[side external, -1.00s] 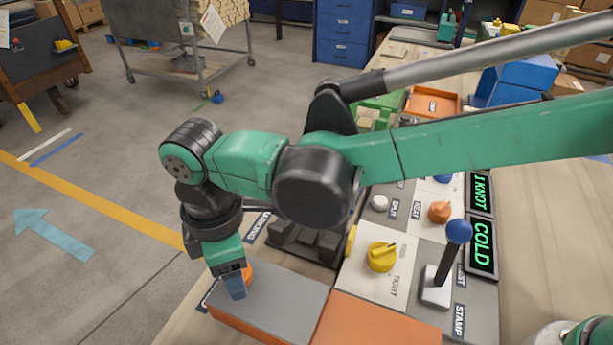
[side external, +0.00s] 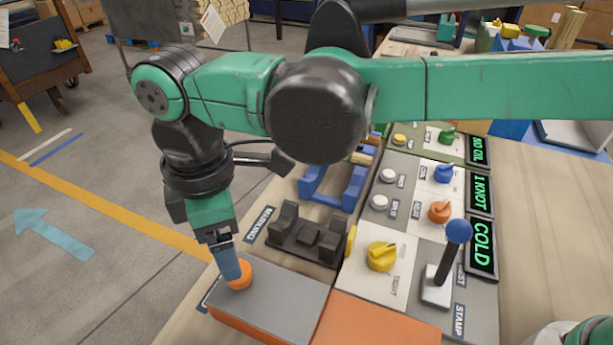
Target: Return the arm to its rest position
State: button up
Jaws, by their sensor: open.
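My gripper (side external: 229,262) hangs at the end of my green arm at the lower left, pointing down. Its blue-grey finger is just above or beside an orange round knob (side external: 239,276) on the near grey-topped orange box (side external: 275,297). I cannot tell whether it touches the knob. Only one finger shows clearly; nothing is seen held. My arm stretches from the right edge across the upper part of the view.
Right of the gripper are a black marking cradle (side external: 308,236), a blue cradle (side external: 333,186), a yellow knob (side external: 382,256) and a blue-balled stamp lever (side external: 446,266). Open floor (side external: 90,290) lies left of the bench.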

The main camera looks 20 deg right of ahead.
jog(key=w+d+r+m+t+y, duration=0.15)
jog(key=d+m, duration=0.45)
jog(key=d, duration=0.6)
jog(key=w+d+r+m+t, duration=0.1)
jog(key=d+r+m+t, duration=0.35)
jog(key=d, duration=0.75)
jog(key=s+d+f+m, duration=0.2)
jog(key=d+m, duration=0.1)
jog(key=d, duration=0.1)
jog(key=s+d+f+m+t+h, duration=0.1)
jog(key=s+d+f+m, duration=0.1)
jog(key=d+m, duration=0.2)
jog(key=shift+d+f, duration=0.15)
jog(key=shift+f, duration=0.1)
jog(key=shift+m+h, duration=0.25)
